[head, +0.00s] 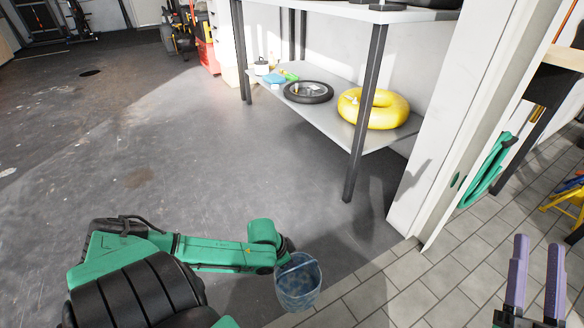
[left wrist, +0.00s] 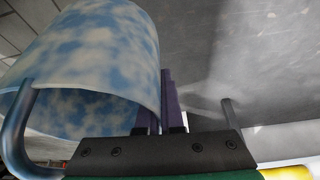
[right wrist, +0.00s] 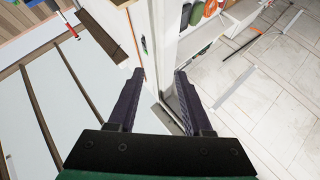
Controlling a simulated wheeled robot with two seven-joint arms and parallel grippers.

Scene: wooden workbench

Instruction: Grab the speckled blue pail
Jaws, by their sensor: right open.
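The speckled blue pail (head: 298,284) is at the end of my left arm in the head view, above the floor near the grey tiles. In the left wrist view the pail (left wrist: 85,65) fills the upper left, its mottled blue and white wall very close. My left gripper (left wrist: 166,78) has its purple fingers close together at the pail's edge, shut on it. A grey-blue curved bar, seemingly the pail's handle, shows on both sides of the gripper. The exact contact is hidden. My right gripper (head: 538,245) is open and empty at the lower right; it also shows in the right wrist view (right wrist: 158,75).
A shelf unit (head: 340,117) stands behind, with a yellow ring (head: 388,117) and a black wheel (head: 308,92) on its lower board. A white door frame (head: 440,130) rises at right, between the pail and my right gripper. The concrete floor (head: 150,130) at left is mostly clear.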

